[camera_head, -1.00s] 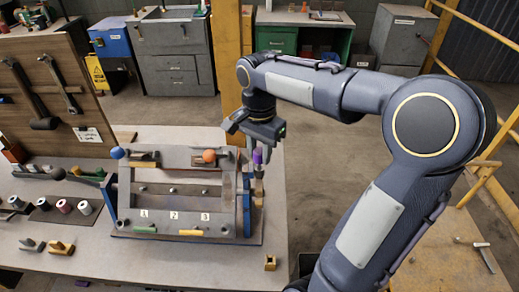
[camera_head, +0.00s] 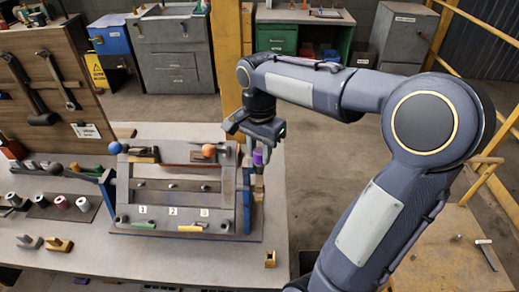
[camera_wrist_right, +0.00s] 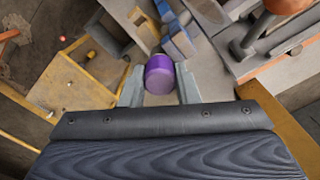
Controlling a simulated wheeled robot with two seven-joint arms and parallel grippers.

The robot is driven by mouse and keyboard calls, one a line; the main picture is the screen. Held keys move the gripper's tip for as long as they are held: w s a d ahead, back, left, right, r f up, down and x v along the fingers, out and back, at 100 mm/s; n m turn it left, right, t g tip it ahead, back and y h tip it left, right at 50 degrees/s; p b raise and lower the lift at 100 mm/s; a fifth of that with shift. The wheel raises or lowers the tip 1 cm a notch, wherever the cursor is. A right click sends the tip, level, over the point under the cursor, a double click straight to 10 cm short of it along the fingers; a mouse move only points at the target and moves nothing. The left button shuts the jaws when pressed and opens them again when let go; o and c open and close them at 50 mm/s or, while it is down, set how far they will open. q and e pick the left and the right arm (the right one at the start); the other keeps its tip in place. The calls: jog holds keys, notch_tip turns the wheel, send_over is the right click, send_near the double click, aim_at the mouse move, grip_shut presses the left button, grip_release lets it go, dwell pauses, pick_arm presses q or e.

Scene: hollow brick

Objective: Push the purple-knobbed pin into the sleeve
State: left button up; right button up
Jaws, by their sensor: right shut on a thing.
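My right gripper (camera_head: 258,146) is above the right end of the metal fixture (camera_head: 165,192). It is shut on the purple-knobbed pin (camera_head: 257,157). In the right wrist view the round purple knob (camera_wrist_right: 160,76) sits between the two grey fingers. The pin's shaft below the knob is mostly hidden. A brass-coloured part (camera_head: 258,184) shows under the knob at the fixture's right side. I cannot tell whether it is the sleeve, or how deep the pin sits. My left gripper is not in view.
The fixture carries an orange ball (camera_head: 208,150), a blue ball (camera_head: 115,148) and a numbered front plate. Several small cylinders and tools lie on the bench at the left. A small brass block (camera_head: 270,259) is near the front right. A tool board (camera_head: 35,80) stands at left.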

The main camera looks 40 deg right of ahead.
jog(key=shift+f, duration=0.2)
jog(key=o, duration=1)
jog(key=shift+o, duration=0.2)
notch_tip(320, 180, up, 8)
jog(key=shift+f, duration=0.1)
dwell(0.4)
